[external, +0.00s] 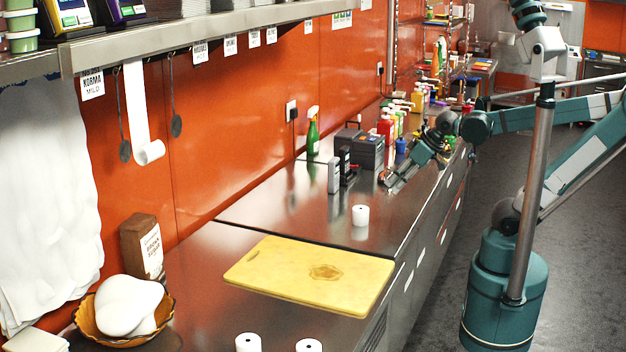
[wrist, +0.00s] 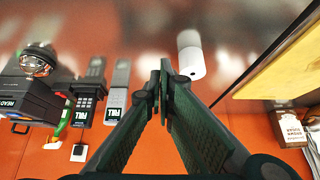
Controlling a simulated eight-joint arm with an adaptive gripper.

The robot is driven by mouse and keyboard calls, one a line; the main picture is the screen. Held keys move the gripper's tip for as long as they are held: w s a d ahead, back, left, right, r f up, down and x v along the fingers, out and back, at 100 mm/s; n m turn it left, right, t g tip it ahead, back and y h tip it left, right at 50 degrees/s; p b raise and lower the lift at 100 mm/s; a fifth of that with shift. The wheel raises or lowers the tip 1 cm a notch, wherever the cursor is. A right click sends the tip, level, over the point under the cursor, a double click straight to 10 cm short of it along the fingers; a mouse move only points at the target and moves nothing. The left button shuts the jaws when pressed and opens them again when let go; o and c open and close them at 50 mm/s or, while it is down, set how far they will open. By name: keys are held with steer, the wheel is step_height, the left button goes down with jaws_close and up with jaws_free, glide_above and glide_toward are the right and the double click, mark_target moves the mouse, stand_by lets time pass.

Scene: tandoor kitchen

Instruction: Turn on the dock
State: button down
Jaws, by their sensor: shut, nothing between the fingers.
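I cannot tell for sure which device is the dock. A dark grey box device (external: 360,147) stands on the steel counter near the wall; a dark box (wrist: 30,98) with partly readable lettering shows at the left of the wrist view. A grey handheld-style unit (external: 334,176) and a black one (external: 345,164) stand upright in front of it; the grey unit (wrist: 119,88) and the black unit (wrist: 88,97) also show in the wrist view, left of my fingers. My gripper (external: 386,181) is shut and empty, low over the counter right of these units. Its fingertips (wrist: 160,86) meet mid-view.
A white paper roll (external: 360,215) stands on the counter near my gripper; it also shows in the wrist view (wrist: 191,55). A yellow cutting board (external: 300,275) lies nearer the camera. A green spray bottle (external: 313,135) and several sauce bottles stand beyond. Bare steel lies between.

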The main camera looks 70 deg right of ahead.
steer(key=w+d+r+p, duration=0.4)
steer(key=w+d+p, duration=0.1)
steer(key=w+d, duration=0.3)
steer(key=w+d+r+p, duration=0.3)
steer(key=w+d+p, duration=0.2)
steer(key=w+d, duration=0.25)
steer(key=w+d+p, duration=0.3)
steer(key=d+p, duration=0.1)
steer(key=d, duration=0.7)
steer(key=w+d+f+p, duration=0.1)
steer(key=w+d+p, duration=0.2)
steer(key=d, duration=0.8)
steer(key=shift+d+f+t+p, duration=0.2)
steer(key=shift+t+p, duration=0.1)
steer(key=shift+p, duration=0.55)
steer(key=shift+w+a+f, duration=0.1)
steer(key=shift+w, duration=0.1)
glide_above(353, 166)
steer(key=s, duration=0.2)
steer(key=shift+w+d+f+b, duration=0.1)
steer(key=shift+f+b, duration=0.05)
steer(key=shift+f, duration=1.65)
steer(key=shift+w+d+f+b, duration=0.1)
steer(key=shift+d+f, duration=0.05)
steer(key=shift+f, duration=1.6)
steer(key=shift+w+d+f+b, duration=0.1)
steer(key=shift+f+b, duration=0.05)
steer(key=shift+f, duration=1.65)
steer(key=shift+s+f, duration=0.15)
steer(key=shift+f, duration=0.3)
